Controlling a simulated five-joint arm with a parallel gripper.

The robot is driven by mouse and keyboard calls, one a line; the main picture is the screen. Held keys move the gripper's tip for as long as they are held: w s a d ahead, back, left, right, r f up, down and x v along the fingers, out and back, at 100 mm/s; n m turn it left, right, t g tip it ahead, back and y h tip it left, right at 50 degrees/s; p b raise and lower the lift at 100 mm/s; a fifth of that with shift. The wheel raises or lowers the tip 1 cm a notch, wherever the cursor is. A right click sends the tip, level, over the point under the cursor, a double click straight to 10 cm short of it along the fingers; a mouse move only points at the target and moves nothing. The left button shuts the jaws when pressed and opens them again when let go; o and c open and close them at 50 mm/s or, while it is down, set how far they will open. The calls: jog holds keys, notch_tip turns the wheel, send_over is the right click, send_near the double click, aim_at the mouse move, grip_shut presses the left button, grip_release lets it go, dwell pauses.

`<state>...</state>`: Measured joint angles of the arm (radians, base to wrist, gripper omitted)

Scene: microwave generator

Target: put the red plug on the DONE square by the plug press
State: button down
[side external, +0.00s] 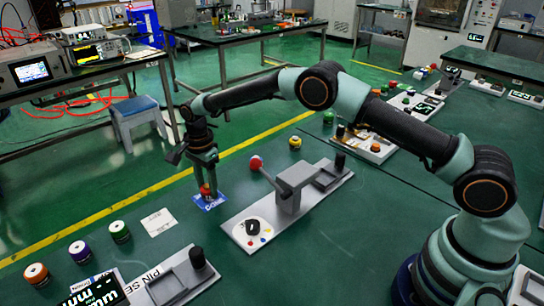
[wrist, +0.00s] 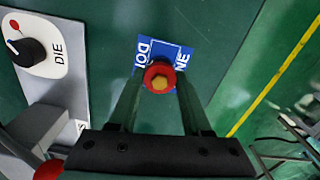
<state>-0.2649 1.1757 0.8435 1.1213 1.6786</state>
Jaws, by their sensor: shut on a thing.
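The red plug (side external: 205,190) is between the fingertips of my gripper (side external: 205,178), which is shut on it. In the wrist view the plug (wrist: 159,75) shows a red rim and a gold hex top, between my two fingers (wrist: 159,88). The blue DONE square (side external: 209,203) lies directly below the plug. In the wrist view the plug covers the lower middle of the DONE square (wrist: 150,45). I cannot tell whether the plug touches it. The plug press (side external: 288,195) stands to the right, with a red-knobbed lever (side external: 256,162) and a DIE dial (wrist: 35,48).
An orange plug (side external: 36,274), a purple plug (side external: 80,250) and a green plug (side external: 120,232) stand at the left. A white card (side external: 158,222) lies between them and the square. A yellow plug (side external: 295,143) stands behind the press. A pin-setting station (side external: 172,285) is at the front.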

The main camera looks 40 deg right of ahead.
jog(key=shift+f, duration=0.1)
jog(key=shift+c, duration=1.7)
grip_release()
